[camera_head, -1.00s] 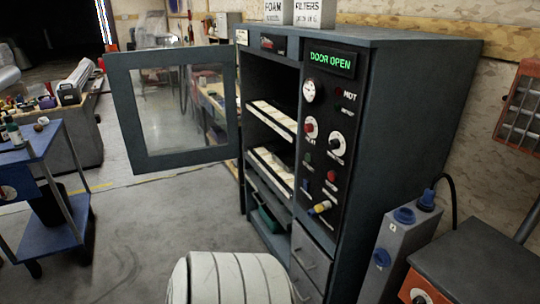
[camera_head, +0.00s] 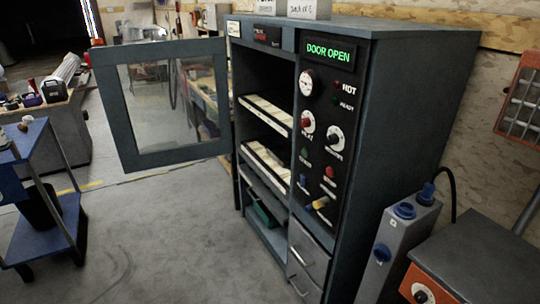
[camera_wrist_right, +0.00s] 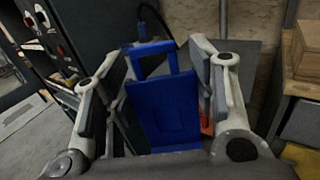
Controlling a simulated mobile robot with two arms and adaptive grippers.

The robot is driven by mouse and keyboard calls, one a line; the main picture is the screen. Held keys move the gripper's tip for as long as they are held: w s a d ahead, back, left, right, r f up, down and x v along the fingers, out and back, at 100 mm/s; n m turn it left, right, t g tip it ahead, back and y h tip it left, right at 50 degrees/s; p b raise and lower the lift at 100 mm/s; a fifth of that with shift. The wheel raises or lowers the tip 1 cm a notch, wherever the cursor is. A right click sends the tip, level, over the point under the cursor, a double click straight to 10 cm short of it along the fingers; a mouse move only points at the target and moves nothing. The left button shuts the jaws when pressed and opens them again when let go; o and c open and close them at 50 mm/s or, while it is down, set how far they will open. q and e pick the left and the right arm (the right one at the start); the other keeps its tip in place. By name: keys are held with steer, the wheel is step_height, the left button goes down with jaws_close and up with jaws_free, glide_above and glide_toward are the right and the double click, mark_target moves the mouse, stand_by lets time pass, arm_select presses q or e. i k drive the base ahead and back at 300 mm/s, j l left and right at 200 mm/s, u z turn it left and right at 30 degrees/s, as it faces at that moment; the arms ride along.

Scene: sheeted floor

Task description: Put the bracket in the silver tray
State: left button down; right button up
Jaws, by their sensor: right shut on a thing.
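The bracket (camera_wrist_right: 163,112), which I take to be the blue piece with an open frame at its top, shows in the right wrist view. My right gripper (camera_wrist_right: 160,85) has one finger on each side of it and is shut on it. Neither the bracket nor a gripper shows in the head view. I cannot make out a silver tray for certain in either view. My left gripper is in neither view.
A dark cabinet (camera_head: 425,110) stands with its glass door (camera_head: 160,100) swung open to the left and a "DOOR OPEN" display lit. Pale shelves show inside. A grey box with blue knobs (camera_head: 398,245) stands at its right. A blue cart (camera_head: 45,240) is at left. Floor between is clear.

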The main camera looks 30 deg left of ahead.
mark_target(290, 154)
steer(key=i+j+u, duration=0.25)
steer(key=j, duration=0.25)
steer(key=i+j+u, duration=0.3)
steer(key=i+j, duration=2.05)
steer(key=i, duration=0.2)
